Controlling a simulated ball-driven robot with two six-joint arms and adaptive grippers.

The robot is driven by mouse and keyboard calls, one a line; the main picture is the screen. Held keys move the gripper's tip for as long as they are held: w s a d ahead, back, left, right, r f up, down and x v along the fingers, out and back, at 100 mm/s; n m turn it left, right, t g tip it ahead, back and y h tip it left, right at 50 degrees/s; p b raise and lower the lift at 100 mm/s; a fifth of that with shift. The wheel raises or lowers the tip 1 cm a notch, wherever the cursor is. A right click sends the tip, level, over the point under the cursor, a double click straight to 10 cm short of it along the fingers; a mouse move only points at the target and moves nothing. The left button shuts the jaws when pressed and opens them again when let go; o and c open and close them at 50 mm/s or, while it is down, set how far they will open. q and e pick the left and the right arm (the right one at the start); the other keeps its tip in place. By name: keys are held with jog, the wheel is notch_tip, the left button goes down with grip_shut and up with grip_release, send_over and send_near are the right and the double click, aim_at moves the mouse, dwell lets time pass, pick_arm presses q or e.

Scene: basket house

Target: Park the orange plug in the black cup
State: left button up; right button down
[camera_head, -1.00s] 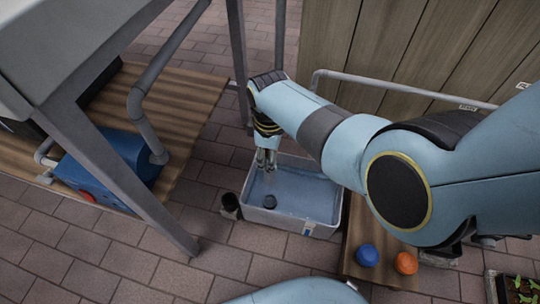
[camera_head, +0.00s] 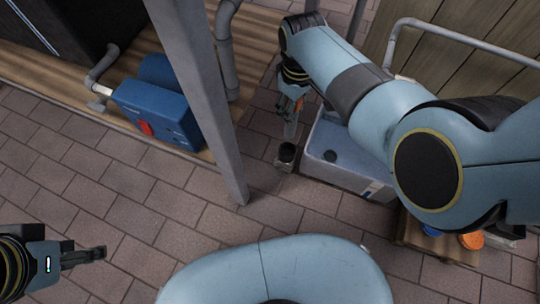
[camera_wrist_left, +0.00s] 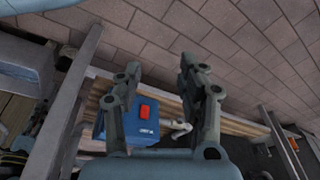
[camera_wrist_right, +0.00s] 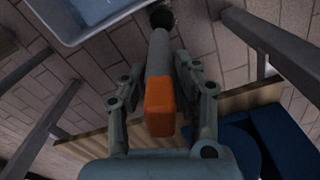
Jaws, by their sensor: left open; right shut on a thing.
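The orange plug (camera_wrist_right: 160,105), with a long grey shaft, is between the fingers of my right gripper (camera_wrist_right: 159,66). In the head view my right gripper (camera_head: 292,98) is shut on the plug's orange part (camera_head: 300,103), its shaft pointing down. The black cup (camera_head: 286,153) stands on the paving left of the basin and also shows in the right wrist view (camera_wrist_right: 162,17). The shaft's lower end is at the cup's mouth; I cannot tell if it is inside. My left gripper (camera_head: 100,254) is open and empty at lower left, also in its wrist view (camera_wrist_left: 158,72).
The blue-grey basin (camera_head: 345,172) with a dark round piece (camera_head: 330,156) is right of the cup. A grey post (camera_head: 215,120) stands left of it. A blue box (camera_head: 155,115) sits on wooden decking. Blue (camera_head: 432,230) and orange (camera_head: 471,241) round pieces lie on a wooden crate.

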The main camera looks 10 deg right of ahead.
aim_at(290, 135)
jog(key=f+b, duration=0.2)
jog(key=f, duration=0.1)
jog(key=f+b, duration=0.1)
jog(key=f, duration=0.1)
jog(key=shift+s+a, duration=0.1)
jog(key=shift+s, duration=0.25)
notch_tip(290, 135, down, 3)
jog(key=b, duration=0.3)
jog(key=shift+w+r, duration=0.1)
jog(key=shift+r, duration=0.1)
jog(key=shift+f, duration=0.1)
notch_tip(290, 135, down, 2)
jog(key=shift+f+b, duration=0.2)
jog(key=shift+b, duration=1)
jog(key=shift+f+b, duration=0.5)
jog(key=shift+b, duration=0.05)
jog(key=shift+f, duration=0.15)
pick_arm(q)
notch_tip(290, 135, down, 6)
jog(key=w+d+t+h, duration=0.1)
jog(key=t, duration=0.8)
jog(key=shift+w+d+f+m, duration=0.2)
jog(key=shift+w+d+m, duration=0.1)
jog(key=shift+d, duration=0.1)
jog(key=shift+t, duration=0.3)
